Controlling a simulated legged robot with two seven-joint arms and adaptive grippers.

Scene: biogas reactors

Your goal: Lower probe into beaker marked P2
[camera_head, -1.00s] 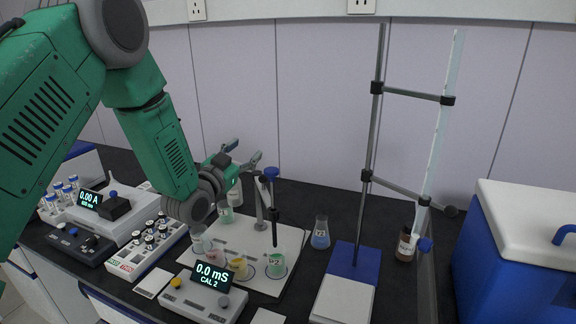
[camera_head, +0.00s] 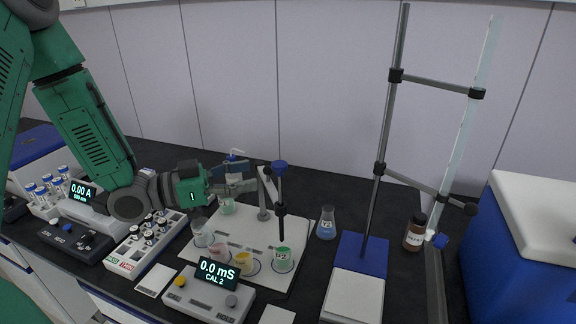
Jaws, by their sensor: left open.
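The probe (camera_head: 281,207) is a dark upright rod with a blue cap (camera_head: 280,164), held by the arm of a small grey stand (camera_head: 263,196). Its lower end is at or just above the green-filled beaker (camera_head: 283,260); whether it enters the rim I cannot tell. The label on this beaker is small and seems to read P2. Yellow (camera_head: 243,262), pink (camera_head: 218,253) and clear (camera_head: 203,235) beakers stand to its left. My left gripper (camera_head: 250,177) is open just left of the probe, near the stand's top. Its fingers partly cover the stand. My right gripper is out of view.
A meter (camera_head: 216,287) showing "0.0 mS CAL 2" stands in front of the white board (camera_head: 240,228). A blue flask (camera_head: 327,223), a burette stand (camera_head: 360,254) and a brown bottle (camera_head: 415,232) are to the right. A vial rack (camera_head: 146,246) lies below my left arm.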

